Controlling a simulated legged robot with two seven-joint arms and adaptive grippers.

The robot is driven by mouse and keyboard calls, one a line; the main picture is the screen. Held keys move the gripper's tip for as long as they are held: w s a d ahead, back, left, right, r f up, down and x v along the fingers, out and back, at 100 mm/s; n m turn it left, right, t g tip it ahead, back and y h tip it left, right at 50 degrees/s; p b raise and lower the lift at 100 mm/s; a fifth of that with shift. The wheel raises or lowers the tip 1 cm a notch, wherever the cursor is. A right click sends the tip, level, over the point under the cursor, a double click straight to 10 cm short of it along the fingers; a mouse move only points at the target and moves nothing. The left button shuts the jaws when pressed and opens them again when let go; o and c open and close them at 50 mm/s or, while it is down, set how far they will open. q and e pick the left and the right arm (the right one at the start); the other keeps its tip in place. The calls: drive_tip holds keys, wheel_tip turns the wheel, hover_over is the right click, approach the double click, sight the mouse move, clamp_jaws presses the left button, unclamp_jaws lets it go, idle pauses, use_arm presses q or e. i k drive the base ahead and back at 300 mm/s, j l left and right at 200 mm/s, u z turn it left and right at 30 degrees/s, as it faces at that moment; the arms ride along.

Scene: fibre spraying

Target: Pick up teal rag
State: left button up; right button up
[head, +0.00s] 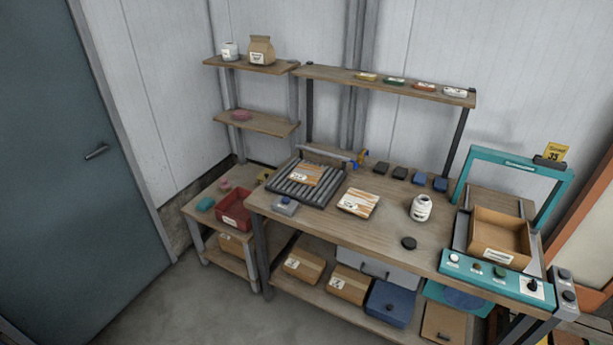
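A small teal item (205,204), which looks like the folded rag, lies on the low side table (196,222) at the left. It sits at the table's left edge, beside a red bin (234,212). It is too small for me to make out its folds. Neither of my grippers shows in the head view.
The workbench (385,245) right of the side table holds a roller rack (307,183), a white jar (420,208), a black puck (408,243) and a teal machine with a cardboard box (499,236). Shelves stand behind. The floor (215,305) before the side table is clear.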

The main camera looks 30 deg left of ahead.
sight(204, 204)
drive_tip(key=u, duration=1.7)
